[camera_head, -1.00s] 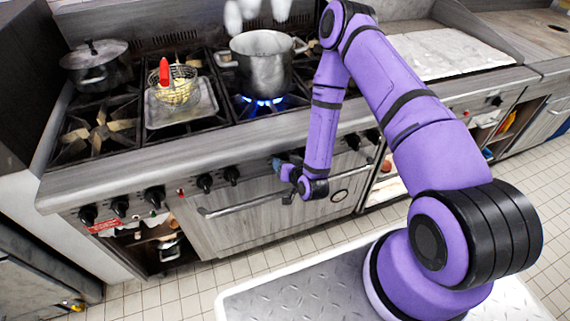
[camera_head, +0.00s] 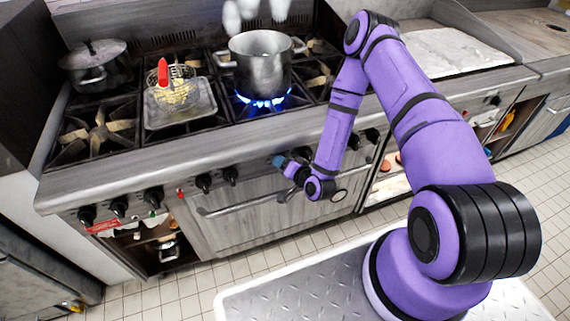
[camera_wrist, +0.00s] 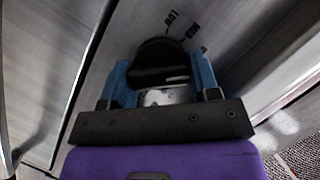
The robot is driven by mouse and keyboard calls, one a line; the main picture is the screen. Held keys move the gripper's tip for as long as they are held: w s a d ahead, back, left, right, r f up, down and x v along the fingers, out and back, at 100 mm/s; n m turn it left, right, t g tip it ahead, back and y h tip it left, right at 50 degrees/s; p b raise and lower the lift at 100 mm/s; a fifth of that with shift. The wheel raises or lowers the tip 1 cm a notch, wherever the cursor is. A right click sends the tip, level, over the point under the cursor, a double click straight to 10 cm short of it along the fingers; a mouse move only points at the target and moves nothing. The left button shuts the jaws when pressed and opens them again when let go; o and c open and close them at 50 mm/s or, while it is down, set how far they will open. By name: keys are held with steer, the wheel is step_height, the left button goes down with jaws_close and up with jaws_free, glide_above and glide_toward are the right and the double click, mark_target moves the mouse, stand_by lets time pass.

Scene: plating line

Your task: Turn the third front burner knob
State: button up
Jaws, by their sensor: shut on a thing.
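A black burner knob (camera_wrist: 160,62) sits on the stove's grey front panel, with dark printed marks beside it, in the wrist view. My gripper (camera_wrist: 160,84) has its blue fingers on either side of the knob and is shut on it. In the head view my gripper (camera_head: 279,161) is at the front panel, below the pot, and hides that knob. Other black knobs show to the left, such as one (camera_head: 230,174) just left of my gripper, and to the right (camera_head: 352,141). A blue flame (camera_head: 262,101) burns under the pot.
A steel pot (camera_head: 260,62) stands on the lit burner. A tray (camera_head: 206,108) with a red-handled basket (camera_head: 163,74) and a lidded pot (camera_head: 97,66) are further left. The oven handle (camera_head: 240,205) runs just below my gripper.

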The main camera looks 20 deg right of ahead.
steer(key=o, duration=0.9)
steer(key=v, duration=1)
steer(key=shift+s+d, duration=0.2)
steer(key=shift+s, duration=0.2)
steer(key=shift+s+d, duration=0.1)
